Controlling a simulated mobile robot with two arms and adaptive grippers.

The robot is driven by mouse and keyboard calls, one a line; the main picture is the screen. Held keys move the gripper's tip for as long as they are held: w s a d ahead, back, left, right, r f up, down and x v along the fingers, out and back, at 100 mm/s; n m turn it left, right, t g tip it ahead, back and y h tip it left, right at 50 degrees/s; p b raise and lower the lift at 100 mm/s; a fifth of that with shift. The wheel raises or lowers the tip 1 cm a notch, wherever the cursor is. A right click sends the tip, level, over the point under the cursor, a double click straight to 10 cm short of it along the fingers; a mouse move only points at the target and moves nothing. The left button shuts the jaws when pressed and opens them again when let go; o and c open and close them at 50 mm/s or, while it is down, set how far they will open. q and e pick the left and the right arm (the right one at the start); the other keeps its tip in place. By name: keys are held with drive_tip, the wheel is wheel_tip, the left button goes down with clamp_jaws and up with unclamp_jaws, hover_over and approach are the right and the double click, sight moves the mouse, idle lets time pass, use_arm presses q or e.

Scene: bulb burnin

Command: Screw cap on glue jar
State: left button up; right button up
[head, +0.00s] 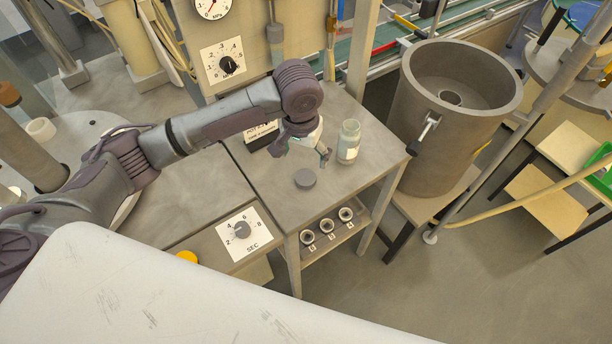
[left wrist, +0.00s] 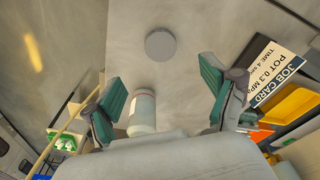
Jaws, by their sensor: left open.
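The glue jar (head: 348,146) is a pale glass jar standing upright on the grey bench. It also shows in the left wrist view (left wrist: 143,112), between the spread fingers and nearer the left one. A round dark grey disc, apparently the cap (head: 305,178), lies flat on the bench in front of the jar and to its left. It shows in the left wrist view (left wrist: 160,44), beyond the fingertips. My left gripper (head: 308,150) is open and empty above the bench, left of the jar and behind the cap. My right gripper is not in view.
A job card (left wrist: 280,68) stands at the bench's back left, beside yellow and orange items in the wrist view. A large grey pot (head: 405,120) stands right of the bench. Below the front edge, a shelf (head: 325,240) holds several small round parts. The bench front is clear.

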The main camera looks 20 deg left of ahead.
use_arm(q)
hover_over(306, 177)
drive_tip(key=s, duration=0.1)
wheel_tip(306, 177, down, 4)
drive_tip(key=shift+f, duration=0.1)
drive_tip(key=shift+w+f, duration=0.1)
drive_tip(key=shift+f, duration=0.2)
drive_tip(key=shift+f+p, duration=0.3)
drive_tip(key=shift+p, duration=0.1)
drive_tip(key=f, duration=0.2)
drive_tip(key=f+p, duration=0.1)
drive_tip(key=shift+w+f, duration=0.25)
drive_tip(key=shift+f, duration=0.55)
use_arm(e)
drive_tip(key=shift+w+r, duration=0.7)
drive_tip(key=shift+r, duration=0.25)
use_arm(q)
drive_tip(key=c, duration=0.9)
